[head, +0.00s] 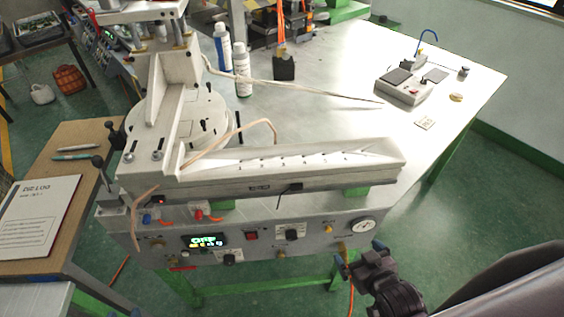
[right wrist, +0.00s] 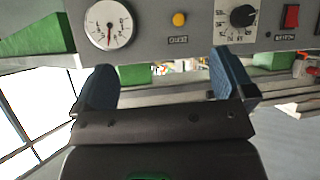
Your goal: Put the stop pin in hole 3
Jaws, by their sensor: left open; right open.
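The long grey rail (head: 300,172) of the machine has a row of small dark holes along its sloped top. The holes' numbers are too small to read. A small dark piece (head: 290,187) sits at the rail's front face; I cannot tell whether it is the stop pin. My right gripper (head: 359,254) is open and empty in front of the control panel's right end, below the pressure gauge (head: 362,225). Its two blue fingers stand apart in the right wrist view (right wrist: 165,85), with nothing between them. My left gripper is not in view.
The control panel (head: 270,255) carries a display, knobs and a red switch. The round turntable (head: 205,120) and column stand at the left. Bottles (head: 242,72) stand behind the rail. A small grey device (head: 405,90) is on the table (head: 340,65), whose middle is largely clear.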

